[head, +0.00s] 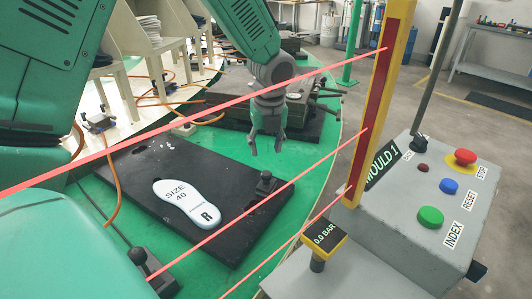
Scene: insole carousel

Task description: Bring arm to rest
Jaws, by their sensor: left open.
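My left gripper (266,143) hangs in the upper middle of the head view, fingers pointing down and apart, with nothing between them. It is above the green carousel surface (237,143), beyond the black mould plate (130,207). A white insole (187,203) marked "SIZE 40" and "R" lies flat on that plate, apart from the gripper. My right gripper does not show.
Red light beams (340,149) run from a yellow post (381,90) across the view, in front of the gripper. A grey control box (430,215) with red, blue and green buttons stands at right. A 0.0 BAR gauge (324,238) stands in front.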

